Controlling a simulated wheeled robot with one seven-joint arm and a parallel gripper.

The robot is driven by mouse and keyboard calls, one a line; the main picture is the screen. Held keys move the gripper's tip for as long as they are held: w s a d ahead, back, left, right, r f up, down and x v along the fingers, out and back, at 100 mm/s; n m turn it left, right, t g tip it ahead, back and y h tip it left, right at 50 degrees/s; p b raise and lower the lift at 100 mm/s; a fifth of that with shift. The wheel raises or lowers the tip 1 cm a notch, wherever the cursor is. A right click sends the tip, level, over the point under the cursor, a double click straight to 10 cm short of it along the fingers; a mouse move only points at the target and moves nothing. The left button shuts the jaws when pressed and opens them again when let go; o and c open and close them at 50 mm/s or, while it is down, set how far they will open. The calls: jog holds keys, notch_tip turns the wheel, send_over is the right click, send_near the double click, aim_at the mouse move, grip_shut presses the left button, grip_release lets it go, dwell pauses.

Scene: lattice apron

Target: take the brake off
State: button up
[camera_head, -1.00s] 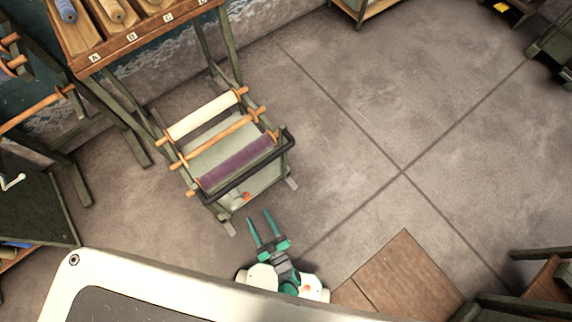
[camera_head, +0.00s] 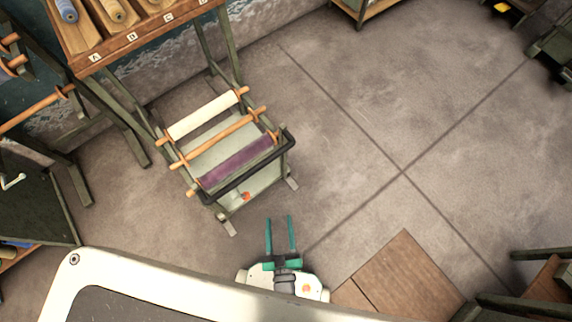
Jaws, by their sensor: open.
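A small cart (camera_head: 262,184) with a dark push handle (camera_head: 250,170) stands on the floor left of centre. A small orange-red part (camera_head: 246,196), which looks like the brake pedal, sits low on its near side above the base. I cannot tell its position. My gripper (camera_head: 280,217) is open and empty, with two teal fingers pointing up the picture. It is below and to the right of the orange-red part, apart from the cart.
The cart carries a cream roll (camera_head: 205,115), a bare wooden bar (camera_head: 222,135) and a purple roll (camera_head: 236,161). A wooden rack (camera_head: 130,42) with lettered slots stands behind it. A brown board (camera_head: 408,278) lies at the lower right. The floor (camera_head: 370,130) right of the cart is clear.

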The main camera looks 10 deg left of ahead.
notch_tip(320, 180, up, 7)
jog(key=s+d+m+h, duration=0.1)
jog(key=d+h, duration=0.1)
jog(key=shift+s+d+m, duration=0.2)
jog(key=shift+d+m, duration=0.1)
jog(key=shift+m, duration=0.1)
